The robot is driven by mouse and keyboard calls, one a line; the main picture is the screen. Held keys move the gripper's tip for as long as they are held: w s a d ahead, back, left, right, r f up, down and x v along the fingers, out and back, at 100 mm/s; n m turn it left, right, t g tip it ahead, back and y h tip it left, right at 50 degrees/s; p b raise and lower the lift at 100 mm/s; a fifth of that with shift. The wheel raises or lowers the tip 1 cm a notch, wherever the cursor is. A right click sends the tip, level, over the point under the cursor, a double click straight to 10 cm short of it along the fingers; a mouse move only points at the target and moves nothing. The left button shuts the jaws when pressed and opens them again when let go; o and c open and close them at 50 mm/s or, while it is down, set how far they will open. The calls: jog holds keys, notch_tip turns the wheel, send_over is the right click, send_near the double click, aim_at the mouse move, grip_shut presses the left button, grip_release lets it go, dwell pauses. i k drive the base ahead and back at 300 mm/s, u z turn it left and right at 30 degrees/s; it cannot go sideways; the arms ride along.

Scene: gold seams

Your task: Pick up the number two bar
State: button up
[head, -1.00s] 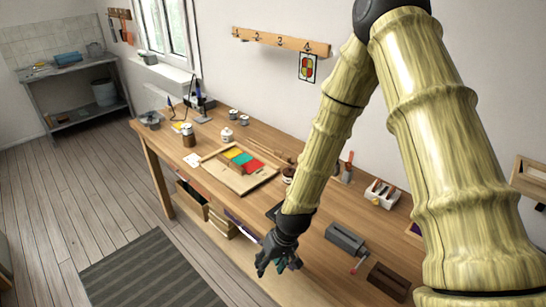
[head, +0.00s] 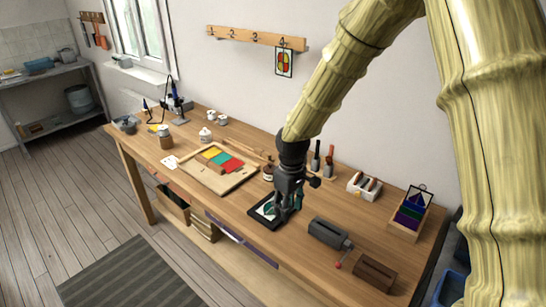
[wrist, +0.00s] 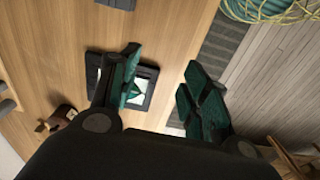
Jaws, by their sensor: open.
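I cannot make out a bar marked with a two on the workbench (head: 150,150). A wooden wall rail (head: 240,37) carries small numbers above its hooks, and a coloured card (head: 284,62) hangs at its right end. My gripper (head: 278,214) is open and empty above the bench, over a black-framed panel (head: 258,220) with a pale and green motif, which it partly hides. In the wrist view, the open fingers (wrist: 162,82) stand apart, and the panel (wrist: 147,103) lies beyond and partly behind the left finger.
A wooden tray (head: 194,176) with yellow, green and red pieces lies left of my gripper. A grey vise-like block (head: 327,231) and a dark brown box (head: 374,275) are to the right. A rack of purple and green sheets (head: 409,215) stands at the far right.

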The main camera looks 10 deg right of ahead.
aim_at(261, 152)
jog(key=i, duration=1.5)
